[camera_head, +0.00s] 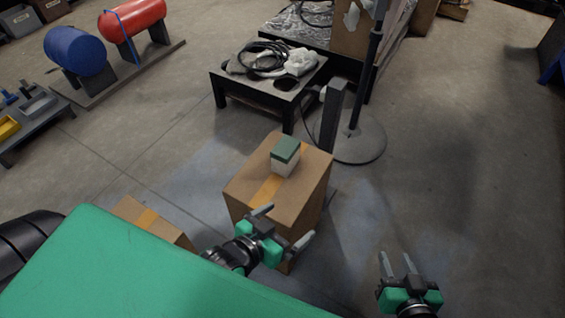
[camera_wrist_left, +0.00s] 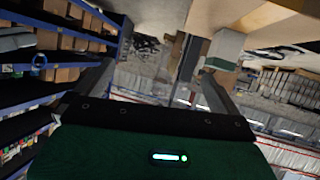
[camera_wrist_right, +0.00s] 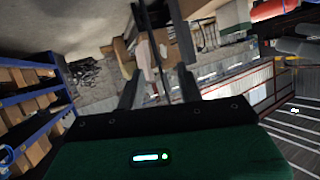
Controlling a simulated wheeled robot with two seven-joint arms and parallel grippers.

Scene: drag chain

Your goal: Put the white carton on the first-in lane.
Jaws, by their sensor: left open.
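The white carton (camera_head: 285,165) has a dark green top and stands upright on a large brown cardboard box (camera_head: 305,200). It also shows in the left wrist view (camera_wrist_left: 228,44), near the tip of one finger. My left gripper (camera_head: 284,225) is open and empty at the near side of the box, apart from the carton. My right gripper (camera_head: 397,258) is to the right of the box, away from the carton, with its fingers apart and nothing between them. I cannot make out a first-in lane in these views.
Another brown box (camera_head: 150,217) stands at the left, partly hidden by my green body. A black low table (camera_head: 268,92) with cables, and a pole on a round base (camera_head: 350,143), stand behind the large box. Drums (camera_head: 75,50) are at the far left. The right floor is clear.

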